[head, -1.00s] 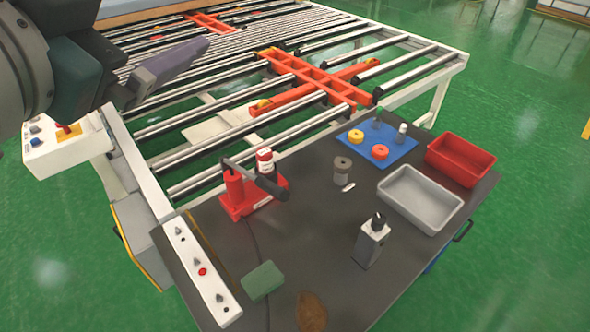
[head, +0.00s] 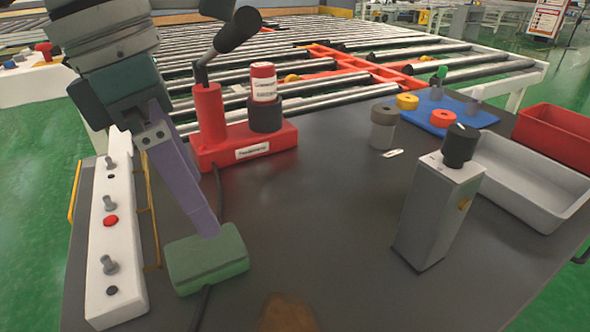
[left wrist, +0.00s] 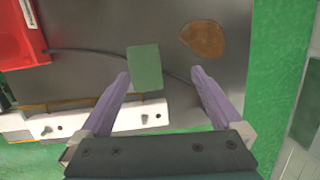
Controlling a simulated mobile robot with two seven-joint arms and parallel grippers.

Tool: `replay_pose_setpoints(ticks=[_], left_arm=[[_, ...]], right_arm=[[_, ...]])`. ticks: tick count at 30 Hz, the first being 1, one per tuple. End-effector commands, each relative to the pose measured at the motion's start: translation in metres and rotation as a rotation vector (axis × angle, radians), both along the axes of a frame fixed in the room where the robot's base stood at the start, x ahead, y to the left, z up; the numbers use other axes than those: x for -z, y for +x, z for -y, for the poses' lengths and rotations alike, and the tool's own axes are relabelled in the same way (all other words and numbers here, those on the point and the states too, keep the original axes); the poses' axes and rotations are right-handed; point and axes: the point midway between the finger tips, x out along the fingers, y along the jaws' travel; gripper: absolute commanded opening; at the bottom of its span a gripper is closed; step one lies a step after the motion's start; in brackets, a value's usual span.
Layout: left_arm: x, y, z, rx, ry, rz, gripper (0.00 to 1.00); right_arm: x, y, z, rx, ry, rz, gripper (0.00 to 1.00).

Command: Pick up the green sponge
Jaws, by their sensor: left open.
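The green sponge (head: 207,259) lies flat on the dark table, near its front left, beside the white control strip. A cable runs by it. My left gripper (head: 212,232) comes down from the upper left, with its purple fingers pointing at the sponge. In the left wrist view the sponge (left wrist: 145,68) lies just beyond and between the two open fingertips of my left gripper (left wrist: 158,75), closer to the left finger. I cannot tell whether a finger touches it. Nothing is held. My right gripper is not in view.
The white control strip (head: 111,245) with knobs borders the table's left edge. A red base (head: 245,140) with a lever stands behind the sponge. A brown patch (head: 287,312) lies at the front. A grey box-shaped device (head: 437,215) stands to the right; the middle table is clear.

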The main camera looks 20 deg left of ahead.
Motion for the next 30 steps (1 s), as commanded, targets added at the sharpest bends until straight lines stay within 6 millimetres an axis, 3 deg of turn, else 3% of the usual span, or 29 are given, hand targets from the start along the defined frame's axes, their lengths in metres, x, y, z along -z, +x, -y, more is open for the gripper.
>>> replay_pose_setpoints(ticks=[1, 3, 6, 16, 24, 30], left_arm=[[0.011, 0.001, -0.014, -0.013, 0.053, -0.004, 1.0], [0.012, 0.001, -0.024, -0.023, 0.097, -0.011, 1.0], [0.018, 0.001, -0.03, -0.029, 0.123, -0.019, 1.0], [0.058, 0.004, -0.026, -0.028, 0.12, -0.02, 1.0], [0.102, 0.008, -0.022, -0.027, 0.118, -0.019, 1.0], [0.11, 0.009, -0.021, -0.027, 0.119, -0.017, 1.0]], right_arm=[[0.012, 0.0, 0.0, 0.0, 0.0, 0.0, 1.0], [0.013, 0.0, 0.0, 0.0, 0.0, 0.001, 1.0], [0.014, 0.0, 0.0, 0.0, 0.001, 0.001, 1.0], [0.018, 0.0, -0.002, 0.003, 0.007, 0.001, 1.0], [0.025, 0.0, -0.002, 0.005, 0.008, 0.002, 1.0], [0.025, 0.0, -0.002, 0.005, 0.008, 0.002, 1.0]])
